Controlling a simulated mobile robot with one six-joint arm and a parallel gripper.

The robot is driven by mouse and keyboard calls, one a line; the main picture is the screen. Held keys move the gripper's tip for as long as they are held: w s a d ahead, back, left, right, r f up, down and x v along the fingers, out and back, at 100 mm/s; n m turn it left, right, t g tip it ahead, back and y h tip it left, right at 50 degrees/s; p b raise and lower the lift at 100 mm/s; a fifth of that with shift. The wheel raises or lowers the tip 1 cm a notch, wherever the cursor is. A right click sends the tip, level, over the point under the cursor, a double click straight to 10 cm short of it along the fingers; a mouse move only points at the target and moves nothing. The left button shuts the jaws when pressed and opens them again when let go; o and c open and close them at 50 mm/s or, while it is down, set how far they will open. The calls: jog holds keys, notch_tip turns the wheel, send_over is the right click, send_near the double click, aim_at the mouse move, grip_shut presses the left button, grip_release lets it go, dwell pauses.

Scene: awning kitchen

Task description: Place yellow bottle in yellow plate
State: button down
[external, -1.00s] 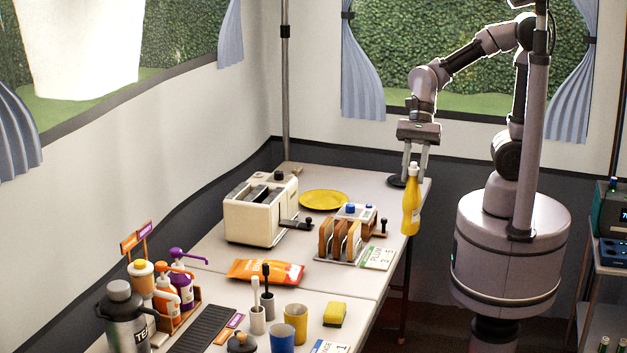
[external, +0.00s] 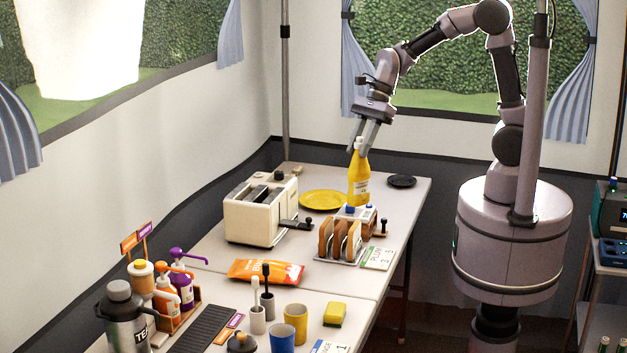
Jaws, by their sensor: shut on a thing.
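In the picture the bottle stands just right of the yellow plate (external: 322,201), which lies flat on the table behind the toast rack.
A cream toaster (external: 261,208) is left of the plate. A black plate (external: 401,181) lies at the back right. An orange packet (external: 265,271) lies nearer.

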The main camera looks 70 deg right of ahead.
jog(key=w+d+m+t+h+p, duration=0.25)
jog(key=w+d+m+p, duration=0.3)
jog(key=w+d, duration=0.95)
jog(key=w+d+f+m+t+h+p, duration=0.1)
jog(key=w+d+m+p, duration=0.15)
jog(key=d, duration=0.65)
jog(key=w+d+f+m+h+p, duration=0.1)
jog(key=w+d+f+m+h, duration=0.2)
jog(key=d, duration=0.6)
notch_tip(320, 180, down, 14)
jog(key=y+b, duration=0.1)
jog(key=b, duration=0.3)
jog(key=shift+w+d, duration=0.15)
jog(key=shift+w, duration=0.3)
jog(key=shift+f, duration=0.15)
jog(key=c, duration=1.3)
grip_release()
jog(key=shift+o, duration=0.9)
